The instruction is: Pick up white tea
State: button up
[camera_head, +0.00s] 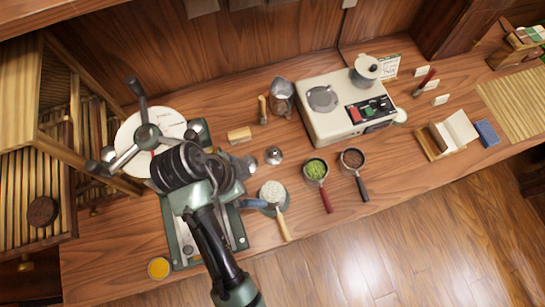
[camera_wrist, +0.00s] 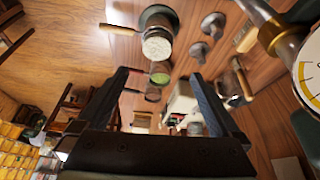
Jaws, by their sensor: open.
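The white tea (camera_head: 272,190) is a pale heap in a round metal cup with a light wooden handle, on the wooden counter right of my arm. In the wrist view the white tea (camera_wrist: 157,44) is at upper middle, its handle pointing left. My gripper (camera_head: 256,184) is open and empty, just left of this cup, with one dark finger close to the cup's left side; I cannot tell if they touch. The wrist view shows both fingers of my gripper (camera_wrist: 160,76) spread wide, with the white tea beyond the tips.
A cup of green tea (camera_head: 316,169) with a red handle and a cup of brown tea (camera_head: 352,159) with a dark handle lie to the right. A small metal tamper (camera_head: 273,155) stands behind. A press (camera_head: 165,235) is under my arm. Bare counter lies in front.

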jog(key=p, duration=0.1)
send_near(272, 192)
jog(key=shift+x, duration=1.25)
jog(key=shift+w+d+f, duration=0.15)
jog(key=shift+w+f, duration=0.05)
jog(key=shift+f, duration=0.05)
jog(key=shift+s+d+f+p, duration=0.1)
jog(key=shift+d+f+p, duration=0.2)
jog(key=shift+f+p, duration=0.35)
jog(key=shift+x, duration=2)
jog(key=shift+a, duration=0.15)
jog(key=c, duration=1.3)
jog(key=shift+r, duration=0.1)
